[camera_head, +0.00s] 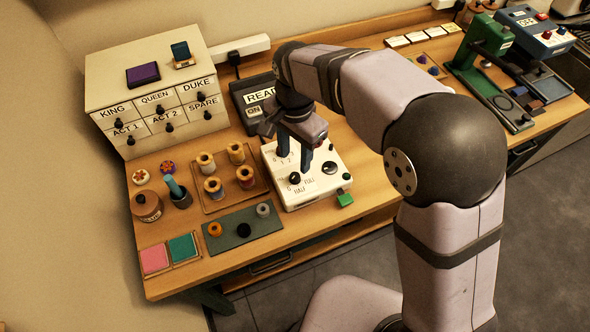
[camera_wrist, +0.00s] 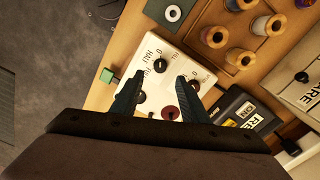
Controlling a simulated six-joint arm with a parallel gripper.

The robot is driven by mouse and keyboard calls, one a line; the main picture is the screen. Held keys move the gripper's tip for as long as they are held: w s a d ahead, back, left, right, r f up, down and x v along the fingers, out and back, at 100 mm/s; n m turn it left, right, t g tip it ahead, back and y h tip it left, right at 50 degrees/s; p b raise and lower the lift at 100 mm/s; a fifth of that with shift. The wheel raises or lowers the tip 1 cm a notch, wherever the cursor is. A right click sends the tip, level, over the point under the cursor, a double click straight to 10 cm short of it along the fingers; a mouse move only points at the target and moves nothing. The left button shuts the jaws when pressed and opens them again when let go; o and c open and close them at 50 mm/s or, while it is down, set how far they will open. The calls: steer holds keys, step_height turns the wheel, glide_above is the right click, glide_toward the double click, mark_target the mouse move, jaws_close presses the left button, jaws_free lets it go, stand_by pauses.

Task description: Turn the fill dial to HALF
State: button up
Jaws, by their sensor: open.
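The white control box (camera_head: 325,183) stands on the table in front of the black READ panel, below my gripper. The fill dial (camera_head: 295,178), a black knob, sits on its top with HALF and FULL printed beside it. In the wrist view the dial (camera_wrist: 160,65) lies between and just beyond my fingertips, with the words HALF and FULL near it. My gripper (camera_head: 306,156) is open and empty, fingers pointing down above the box. In the wrist view the two dark fingers (camera_wrist: 160,88) stand apart. Whether they touch the box is unclear. The dial's pointer is too small to read.
A second black knob (camera_head: 330,168) and a green block (camera_head: 345,199) are at the box's right side. A tray of spools (camera_head: 228,204) stands to the left. A grey-green mat (camera_head: 262,227) with rings lies front left. The black READ panel (camera_head: 243,102) is behind.

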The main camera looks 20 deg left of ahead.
mark_target(295, 175)
steer(key=shift+f+p, duration=1.1)
steer(key=shift+f, duration=2.6)
jaws_close()
steer(key=shift+n, duration=0.3)
steer(key=n, duration=0.4)
steer(key=shift+n, duration=0.4)
steer(key=n, duration=0.6)
